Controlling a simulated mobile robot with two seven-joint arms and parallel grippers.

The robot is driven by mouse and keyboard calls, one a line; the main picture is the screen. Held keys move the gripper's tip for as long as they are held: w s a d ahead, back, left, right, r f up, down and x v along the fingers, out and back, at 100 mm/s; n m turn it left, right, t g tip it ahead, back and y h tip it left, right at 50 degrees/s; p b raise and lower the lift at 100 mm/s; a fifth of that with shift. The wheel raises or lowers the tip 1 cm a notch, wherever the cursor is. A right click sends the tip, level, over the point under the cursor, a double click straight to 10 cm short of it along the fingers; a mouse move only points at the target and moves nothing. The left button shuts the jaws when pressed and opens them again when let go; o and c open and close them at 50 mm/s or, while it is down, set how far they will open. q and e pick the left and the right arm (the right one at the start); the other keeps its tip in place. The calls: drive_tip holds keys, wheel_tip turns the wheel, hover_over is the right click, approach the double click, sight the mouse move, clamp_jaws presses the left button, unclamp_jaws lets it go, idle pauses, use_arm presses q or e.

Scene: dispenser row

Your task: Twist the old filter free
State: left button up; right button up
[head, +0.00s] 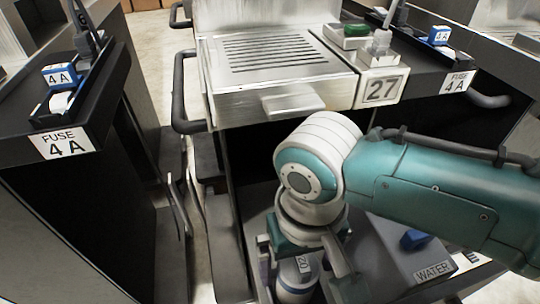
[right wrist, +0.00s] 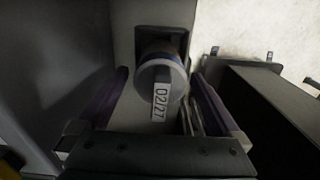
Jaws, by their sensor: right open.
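The old filter (head: 293,283) is a pale cylinder with a blue band and a white label, low inside the dispenser's open lower bay. In the right wrist view the filter (right wrist: 172,78) shows its round end and a label reading 02/27, seated in a dark square socket (right wrist: 180,42). My right gripper (head: 304,268) is open, pointing down over the filter in the head view. In the right wrist view its fingers stand on either side of the filter, with a visible gap at each side. My left gripper is not in view.
A black handle (head: 180,95) and a neighbouring unit (head: 75,220) stand at left.

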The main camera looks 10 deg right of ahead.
wheel_tip(320, 180, up, 10)
drive_tip(key=p, duration=0.4)
drive_tip(key=shift+f+p, duration=0.15)
drive_tip(key=shift+p, duration=0.2)
drive_tip(key=s+a+r+n+t+y+p, duration=0.1)
drive_tip(key=s+a+r+n+y+p, duration=0.1)
drive_tip(key=s+r+p, duration=0.55)
drive_tip(key=s+d+r+t+h+p, duration=0.1)
drive_tip(key=s+d+r+p, duration=0.2)
drive_tip(key=d+r+p, duration=0.4)
drive_tip(key=s+d+r+t+h+p, duration=0.1)
drive_tip(key=s+d+r+t+p, duration=0.15)
drive_tip(key=d+r, duration=0.45)
wheel_tip(320, 180, up, 39)
drive_tip(key=a+p, duration=0.2)
drive_tip(key=p, duration=3.5)
drive_tip(key=shift+w+a+g, duration=0.35)
drive_tip(key=shift+g, duration=0.1)
